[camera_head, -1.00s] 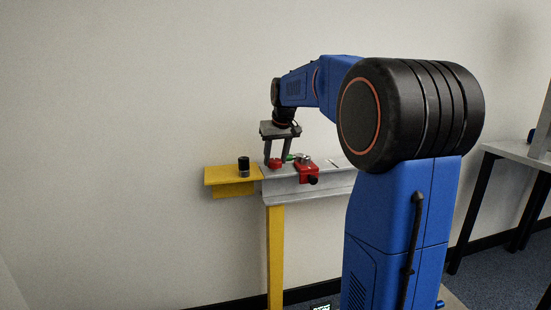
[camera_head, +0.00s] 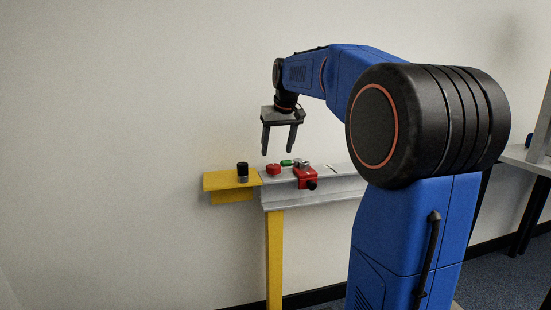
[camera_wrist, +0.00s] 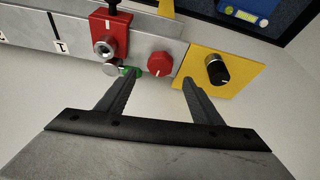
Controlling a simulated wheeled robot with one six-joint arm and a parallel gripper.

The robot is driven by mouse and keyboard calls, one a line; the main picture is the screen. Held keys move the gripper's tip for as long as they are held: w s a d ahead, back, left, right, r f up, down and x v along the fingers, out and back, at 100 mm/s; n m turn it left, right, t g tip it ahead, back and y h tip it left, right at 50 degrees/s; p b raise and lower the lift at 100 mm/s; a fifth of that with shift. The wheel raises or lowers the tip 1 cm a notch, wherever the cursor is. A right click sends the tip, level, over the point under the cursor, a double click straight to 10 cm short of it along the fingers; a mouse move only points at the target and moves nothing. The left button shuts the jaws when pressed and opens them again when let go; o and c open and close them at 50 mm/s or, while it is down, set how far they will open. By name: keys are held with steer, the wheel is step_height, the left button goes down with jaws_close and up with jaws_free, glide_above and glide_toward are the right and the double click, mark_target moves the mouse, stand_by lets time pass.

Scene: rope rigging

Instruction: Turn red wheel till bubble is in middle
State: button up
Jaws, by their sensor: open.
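The red wheel (camera_head: 273,169) sits on top of the grey rail near its left end. The bubble is too small to make out. My gripper (camera_head: 278,153) is open and empty, its fingers pointing down above the wheel and apart from it. In the wrist view the fingertips (camera_wrist: 159,79) appear on either side below the wheel.
A red clamp block (camera_head: 306,174) with a black knob stands on the grey rail (camera_head: 330,188), right of the wheel. A black knob (camera_head: 242,170) stands on the yellow plate (camera_head: 215,181) at left. A plain wall is behind. A grey table (camera_head: 525,158) stands at far right.

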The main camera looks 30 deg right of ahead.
steer(key=v, duration=1)
steer(key=shift+w, duration=0.1)
steer(key=s+a+f+n, duration=0.1)
steer(key=s+a+f, duration=1.1)
steer(key=s, duration=0.4)
steer(key=s+a+f, duration=0.2)
steer(key=s+f, duration=0.6)
steer(key=f, duration=0.1)
steer(key=s+a+f+n, duration=0.1)
steer(key=s+a+f, duration=0.2)
steer(key=s+f, duration=0.5)
step_height(320, 180, down, 2)
steer(key=shift+s+a+f+y, duration=0.1)
steer(key=shift+s+a+y, duration=0.05)
steer(key=shift+s+y, duration=0.2)
